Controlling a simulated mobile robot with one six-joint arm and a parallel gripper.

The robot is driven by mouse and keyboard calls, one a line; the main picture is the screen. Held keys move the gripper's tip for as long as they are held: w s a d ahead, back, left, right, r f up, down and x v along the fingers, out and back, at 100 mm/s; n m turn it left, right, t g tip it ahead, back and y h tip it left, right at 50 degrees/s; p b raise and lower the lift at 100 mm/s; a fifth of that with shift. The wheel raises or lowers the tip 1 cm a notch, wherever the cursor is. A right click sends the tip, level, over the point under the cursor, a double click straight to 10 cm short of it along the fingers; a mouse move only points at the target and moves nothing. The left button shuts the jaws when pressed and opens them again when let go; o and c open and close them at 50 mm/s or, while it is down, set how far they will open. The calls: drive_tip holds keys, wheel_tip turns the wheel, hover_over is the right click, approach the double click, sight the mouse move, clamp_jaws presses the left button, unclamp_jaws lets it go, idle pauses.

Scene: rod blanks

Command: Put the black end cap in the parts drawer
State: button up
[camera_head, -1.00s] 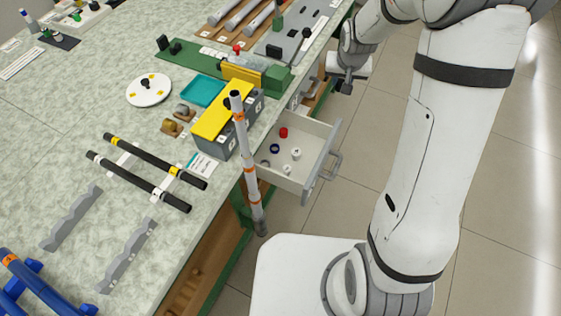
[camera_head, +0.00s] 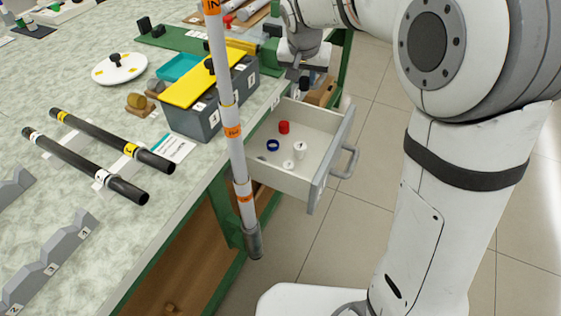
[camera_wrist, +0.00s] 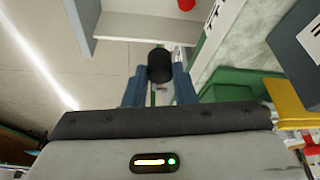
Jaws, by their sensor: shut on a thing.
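The black end cap (camera_wrist: 160,66) is a short dark cylinder held between the two blue fingers of my gripper (camera_wrist: 160,76) in the wrist view. In the head view my gripper (camera_head: 293,70) is beyond the drawer, close to the bench edge, and the cap cannot be made out there. The parts drawer (camera_head: 333,152) is pulled open from the bench. Inside it lie a red cap, a blue ring and small white pieces. In the wrist view the drawer's pale wall (camera_wrist: 138,26) shows at the top, ahead of the fingertips.
A tall banded rod (camera_head: 232,130) stands in front of the drawer's left side. A grey bin (camera_head: 188,122) with a yellow lid (camera_head: 203,82) stands on the bench left of the drawer. Black rods (camera_head: 85,165) lie further left. Open floor lies to the right.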

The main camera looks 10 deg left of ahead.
drive_tip(key=shift+s+a+f+b, duration=0.15)
drive_tip(key=shift+f+b, duration=0.2)
drive_tip(key=shift+f, duration=0.25)
drive_tip(key=b, duration=0.6)
approach(300, 136)
drive_tip(key=x, duration=0.4)
drive_tip(key=shift+f, duration=0.4)
drive_tip(key=shift+f, duration=0.1)
drive_tip(key=shift+f, duration=0.15)
drive_tip(key=o, duration=0.8)
